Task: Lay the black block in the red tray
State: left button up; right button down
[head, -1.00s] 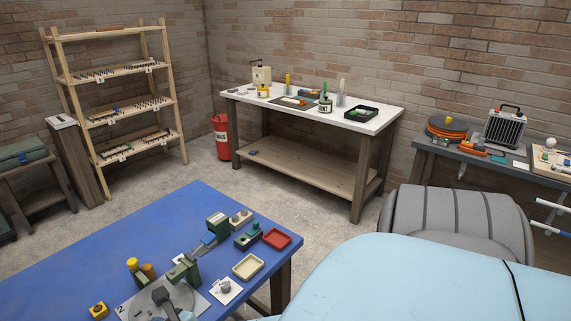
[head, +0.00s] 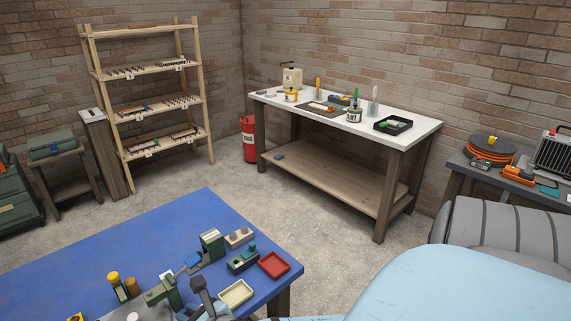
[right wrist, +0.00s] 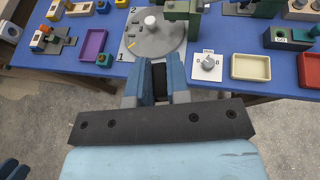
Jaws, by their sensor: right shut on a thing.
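The red tray (head: 273,264) lies empty near the right corner of the blue table, and shows at the right edge of the right wrist view (right wrist: 310,70). My right gripper (head: 203,300) is low in the head view, partly cut off by the bottom edge. In the right wrist view my right gripper (right wrist: 160,82) is shut on the black block (right wrist: 160,80), between its two blue fingers. It is near the table's front edge, left of the red tray.
A cream tray (head: 236,293) lies between my right gripper and the red tray. A green-and-black device (head: 243,260) stands behind the red tray. The round grey plate (right wrist: 155,35), dial card (right wrist: 207,66) and purple tray (right wrist: 93,44) are on the blue table.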

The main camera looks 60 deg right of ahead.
aim_at(274, 266)
jog(key=k+l, duration=0.1)
jog(key=l, duration=0.75)
jog(key=k+l, duration=0.15)
jog(key=l, duration=0.25)
